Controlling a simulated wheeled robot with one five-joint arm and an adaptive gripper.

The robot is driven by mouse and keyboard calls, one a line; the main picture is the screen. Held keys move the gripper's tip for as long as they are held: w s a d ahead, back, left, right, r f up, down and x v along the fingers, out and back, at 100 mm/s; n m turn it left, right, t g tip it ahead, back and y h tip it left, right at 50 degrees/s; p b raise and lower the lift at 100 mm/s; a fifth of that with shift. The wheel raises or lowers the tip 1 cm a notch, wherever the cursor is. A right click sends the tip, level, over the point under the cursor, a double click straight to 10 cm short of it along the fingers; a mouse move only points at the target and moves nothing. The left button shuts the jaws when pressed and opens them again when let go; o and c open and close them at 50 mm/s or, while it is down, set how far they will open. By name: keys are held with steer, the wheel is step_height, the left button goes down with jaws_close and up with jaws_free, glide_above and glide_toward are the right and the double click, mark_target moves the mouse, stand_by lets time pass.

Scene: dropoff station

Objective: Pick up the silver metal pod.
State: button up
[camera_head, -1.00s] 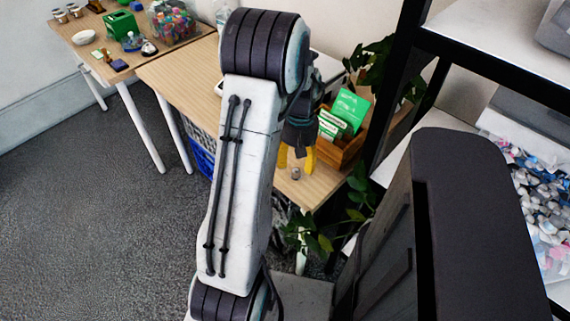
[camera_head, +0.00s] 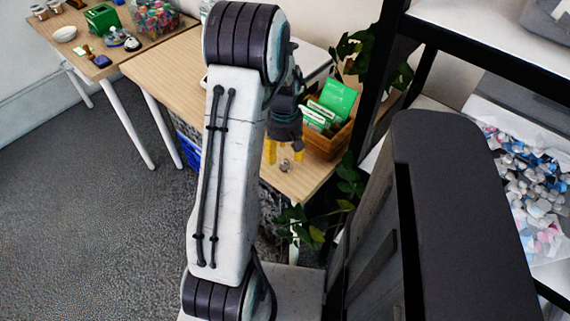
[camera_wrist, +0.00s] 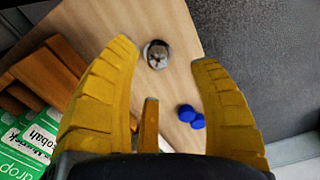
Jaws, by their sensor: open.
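The silver metal pod (camera_head: 284,165) is a small round item on the wooden table top, near its front corner. In the wrist view the pod (camera_wrist: 157,54) shows a shiny rim and a darker, mottled middle. My gripper (camera_head: 285,154) points down over that corner with its yellow fingers spread. In the wrist view my gripper (camera_wrist: 164,52) is open and empty, with the pod seen in the gap between the two fingertips. I cannot tell the exact height of the fingertips above the pod.
A wooden box (camera_head: 322,143) with green-and-white packets (camera_head: 336,98) stands close right of my gripper. Blue round items (camera_wrist: 190,117) lie near the right finger in the wrist view. A black-framed shelf (camera_head: 376,85) and a plant (camera_head: 348,180) border the table. Open floor (camera_head: 90,220) lies left.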

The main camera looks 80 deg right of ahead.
mark_target(285, 161)
steer(key=shift+s+d+f, duration=0.1)
steer(key=shift+f, duration=1.2)
steer(key=shift+d+f, duration=0.1)
steer(key=shift+f, duration=1.15)
steer(key=shift+c, duration=0.2)
steer(key=c, duration=0.9)
steer(key=shift+o, duration=0.2)
